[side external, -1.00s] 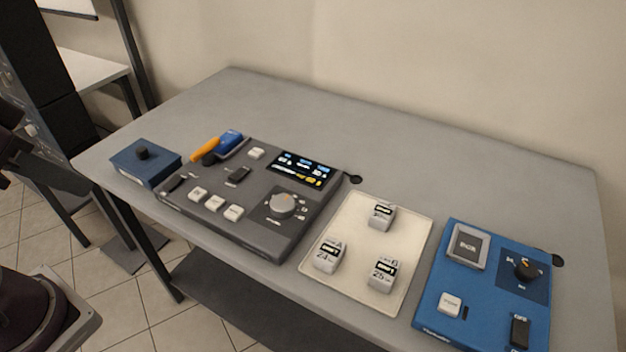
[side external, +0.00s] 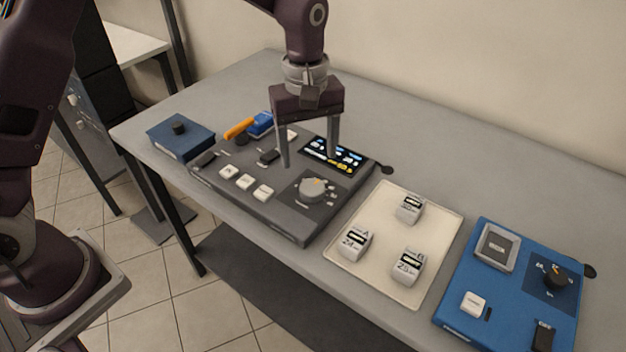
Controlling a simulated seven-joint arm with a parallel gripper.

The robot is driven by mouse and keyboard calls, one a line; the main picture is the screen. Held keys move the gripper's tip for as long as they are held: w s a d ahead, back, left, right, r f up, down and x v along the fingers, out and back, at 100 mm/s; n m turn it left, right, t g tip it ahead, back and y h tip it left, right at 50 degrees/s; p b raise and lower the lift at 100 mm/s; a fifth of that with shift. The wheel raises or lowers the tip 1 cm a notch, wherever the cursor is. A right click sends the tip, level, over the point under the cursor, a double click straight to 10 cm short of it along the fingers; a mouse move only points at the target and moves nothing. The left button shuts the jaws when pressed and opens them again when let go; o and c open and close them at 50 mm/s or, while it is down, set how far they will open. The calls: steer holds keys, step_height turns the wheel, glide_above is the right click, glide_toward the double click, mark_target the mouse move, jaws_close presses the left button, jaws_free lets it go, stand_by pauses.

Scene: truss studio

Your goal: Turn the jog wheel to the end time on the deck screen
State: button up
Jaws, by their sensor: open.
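The grey edit deck (side external: 276,219) lies on the table. The deck screen (side external: 333,156) is dark with blue, white and yellow readouts, too small to read, and is partly covered by a finger. My gripper (side external: 308,160) is open and empty, pointing down above the deck. In the picture its fingers appear just behind the jog wheel, one left and one over the screen. I see no contact with the wheel.
A cream tray (side external: 372,279) with several white labelled blocks stands right of the deck. A blue panel (side external: 455,313) with a knob is further right. A small blue box (side external: 180,140) is left. An orange-and-blue item (side external: 240,128) lies at the deck's back left. The table's back is clear.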

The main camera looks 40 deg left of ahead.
mark_target(312, 186)
steer(key=f, duration=0.8)
steer(key=shift+w+d+f, duration=0.25)
steer(key=shift+w+f, duration=0.05)
steer(key=shift+f, duration=0.05)
steer(key=c, duration=1.4)
steer(key=shift+o, duration=0.2)
steer(key=m, duration=0.8)
steer(key=shift+m, duration=0.3)
steer(key=m, duration=0.4)
steer(key=shift+m, duration=2.4)
